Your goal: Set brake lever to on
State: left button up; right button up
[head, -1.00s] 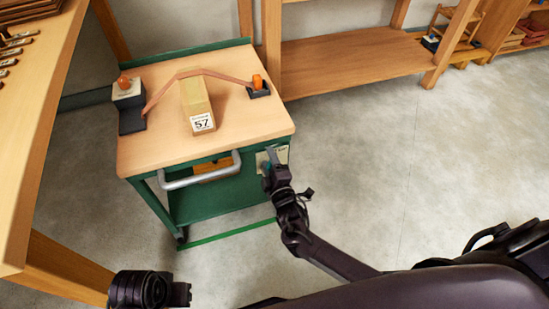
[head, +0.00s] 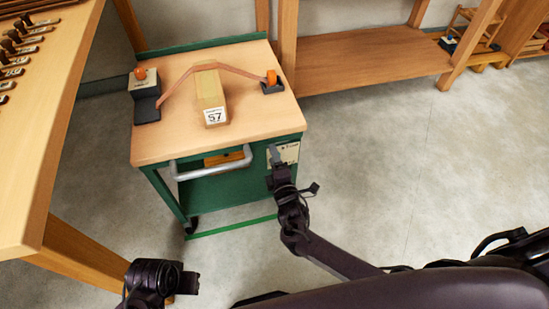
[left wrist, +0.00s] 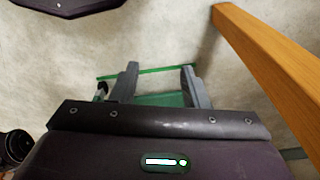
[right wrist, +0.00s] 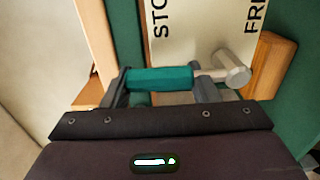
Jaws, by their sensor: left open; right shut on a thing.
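The brake lever has a teal grip (right wrist: 160,78) and a metal rod with a round knob. It sits in front of a pale label plate (head: 290,153) on the green cart's front right corner. My right gripper (head: 276,160) is shut on the teal grip, at the plate's left side in the head view. Its fingers partly hide the lever. My left gripper (head: 194,283) is open and empty, low over the floor; its spread fingers show in the left wrist view (left wrist: 163,82).
The cart (head: 160,148) has a wooden top, a grey push bar (head: 212,165) and castors. On it stand a wooden block marked 57 (head: 210,98), a strap and orange knobs. A wooden bench (head: 50,150) is at left, a shelf (head: 365,65) behind. Floor at right is clear.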

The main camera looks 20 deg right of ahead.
jog(key=o, duration=1.1)
jog(key=shift+a, duration=0.1)
jog(key=shift+s, duration=0.1)
pick_arm(q)
jog(key=f, duration=0.1)
jog(key=f+p, duration=0.1)
jog(key=f, duration=0.3)
jog(key=shift+w+a+f, duration=0.15)
jog(key=shift+a, duration=0.1)
pick_arm(e)
jog(key=s, duration=0.7)
jog(key=shift+s, duration=0.3)
